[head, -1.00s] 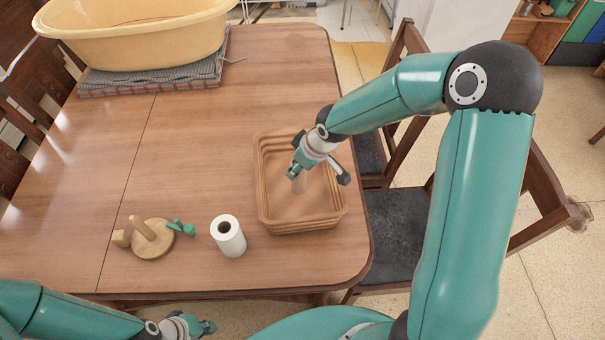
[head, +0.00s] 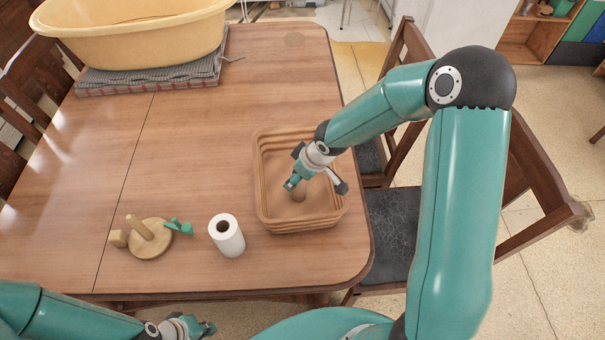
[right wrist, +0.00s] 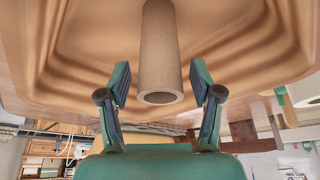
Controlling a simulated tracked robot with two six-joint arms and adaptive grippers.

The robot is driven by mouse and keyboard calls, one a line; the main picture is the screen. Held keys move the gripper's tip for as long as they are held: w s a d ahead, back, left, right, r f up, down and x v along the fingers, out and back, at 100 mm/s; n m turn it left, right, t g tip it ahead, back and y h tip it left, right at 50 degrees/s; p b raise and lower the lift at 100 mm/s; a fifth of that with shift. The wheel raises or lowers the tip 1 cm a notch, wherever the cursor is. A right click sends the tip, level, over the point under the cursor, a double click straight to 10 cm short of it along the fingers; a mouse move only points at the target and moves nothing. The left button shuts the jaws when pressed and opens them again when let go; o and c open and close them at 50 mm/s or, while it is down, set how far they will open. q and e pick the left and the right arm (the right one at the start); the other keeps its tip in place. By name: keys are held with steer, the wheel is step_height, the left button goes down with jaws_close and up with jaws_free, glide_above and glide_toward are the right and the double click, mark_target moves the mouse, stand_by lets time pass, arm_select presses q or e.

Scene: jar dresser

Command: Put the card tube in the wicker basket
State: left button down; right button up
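The card tube (head: 298,195) is a small brown cylinder inside the wicker basket (head: 263,205), near the middle of its floor. It looks upright in the head view. In the right wrist view the tube (right wrist: 160,55) shows its hollow end towards the camera, with the basket wall (right wrist: 75,75) behind. My right gripper (right wrist: 160,77) is open, its two fingers apart on either side of the tube's end with gaps between. In the head view it is over the basket, partly covering the tube. My left gripper (head: 203,328) is low at the bottom edge; its fingers are too small to read.
A white paper roll (head: 228,238) stands left of the basket. A round wooden base with a peg (head: 150,238) and a green piece (head: 179,227) are further left. A large yellow tub (head: 130,40) rests on a folded grey cloth at the back. The table's middle is clear.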

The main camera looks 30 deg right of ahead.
steer(key=v, duration=1.2)
steer(key=shift+w+r, duration=0.1)
stand_by(0.4)
